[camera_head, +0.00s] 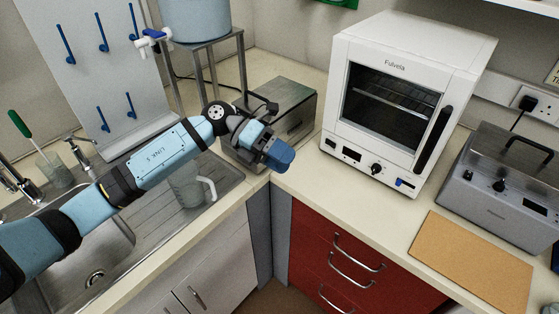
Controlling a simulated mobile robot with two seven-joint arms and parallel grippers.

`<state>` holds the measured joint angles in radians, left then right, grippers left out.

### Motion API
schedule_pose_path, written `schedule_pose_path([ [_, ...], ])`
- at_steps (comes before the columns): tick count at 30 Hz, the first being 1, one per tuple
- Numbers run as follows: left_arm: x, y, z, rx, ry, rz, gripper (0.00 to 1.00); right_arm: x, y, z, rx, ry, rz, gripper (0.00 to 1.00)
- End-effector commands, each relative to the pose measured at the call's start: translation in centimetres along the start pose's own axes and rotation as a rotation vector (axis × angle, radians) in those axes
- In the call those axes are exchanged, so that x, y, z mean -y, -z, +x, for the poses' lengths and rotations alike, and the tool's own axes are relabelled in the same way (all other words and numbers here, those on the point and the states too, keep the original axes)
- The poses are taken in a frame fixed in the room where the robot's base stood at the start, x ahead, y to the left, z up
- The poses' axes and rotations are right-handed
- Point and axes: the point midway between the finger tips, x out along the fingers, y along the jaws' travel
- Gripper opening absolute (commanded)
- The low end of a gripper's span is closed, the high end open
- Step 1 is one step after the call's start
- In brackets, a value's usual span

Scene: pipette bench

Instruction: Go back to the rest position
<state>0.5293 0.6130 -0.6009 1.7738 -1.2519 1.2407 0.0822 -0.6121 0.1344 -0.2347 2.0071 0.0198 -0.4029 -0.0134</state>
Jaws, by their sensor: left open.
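My left arm reaches in from the left across the sink. My left gripper (272,154) is above the inner corner of the counter, in front of a grey metal box (292,102) and left of the white oven. It is open, and I see nothing held in it. The gap between its fingers is hard to make out from this angle. A clear jug (187,188) stands on the drainboard below my forearm, partly hidden by it. My right gripper does not show.
The sink (122,240) lies under my arm, with a tap (75,150) behind it. A white oven (395,95) stands right of the gripper. A brown board (470,262) and a grey lidded bath (500,190) are farther right. A pegboard (95,70) and a tank on a stand (196,18) are behind.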

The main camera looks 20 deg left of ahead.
Motion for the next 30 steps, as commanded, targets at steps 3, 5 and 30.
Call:
schedule_pose_path([
  [3,0.0,0.0,0.0,0.003,0.004,-0.001,0.6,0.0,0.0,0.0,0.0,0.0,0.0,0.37],
  [5,0.0,0.0,0.0,0.003,0.003,-0.001,0.6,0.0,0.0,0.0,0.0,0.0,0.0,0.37],
  [30,-0.9,3.7,3.8,0.76,0.729,-0.751,0.6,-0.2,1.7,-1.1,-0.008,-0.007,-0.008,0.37],
])
